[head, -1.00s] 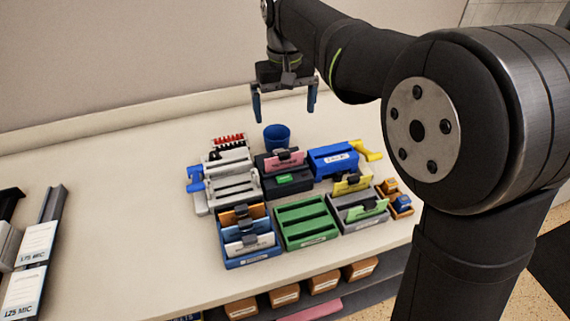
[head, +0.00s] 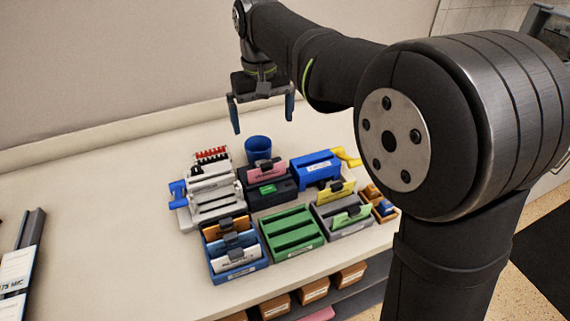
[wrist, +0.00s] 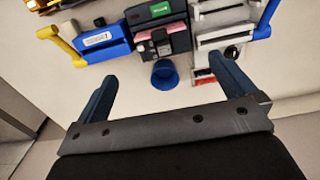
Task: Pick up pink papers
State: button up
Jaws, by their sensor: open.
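The pink papers (head: 267,173) stand upright in a dark holder (head: 283,192) near the middle of the desk group, with a black clip on their top edge. In the wrist view the pink papers (wrist: 145,35) show as a narrow pink strip at the top, partly covered by the dark clip. My gripper (head: 262,117) is open and empty, high above the back of the desk, above and behind the blue cup. In the wrist view its two blue fingers (wrist: 167,85) are wide apart, with the papers beyond them.
A blue cup (head: 258,147) stands just behind the dark holder. A white binding machine (head: 207,190) is on its left and a blue punch (head: 317,167) with a yellow handle on its right. Green (head: 291,231), blue and grey trays stand in front.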

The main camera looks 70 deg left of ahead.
aim_at(266, 164)
notch_tip(266, 164, down, 16)
jog(key=shift+w+r, duration=0.1)
jog(key=shift+r, duration=0.05)
jog(key=c, duration=0.7)
jog(key=shift+r, duration=0.1)
jog(key=shift+r, duration=0.6)
notch_tip(266, 164, up, 3)
jog(key=shift+f, duration=0.15)
jog(key=w+d+r, duration=0.6)
jog(key=w, duration=0.3)
jog(key=s+d+f, duration=0.4)
jog(key=s+d, duration=0.1)
jog(key=s, duration=0.4)
jog(key=shift+w+f, duration=0.15)
jog(key=shift+f, duration=3.9)
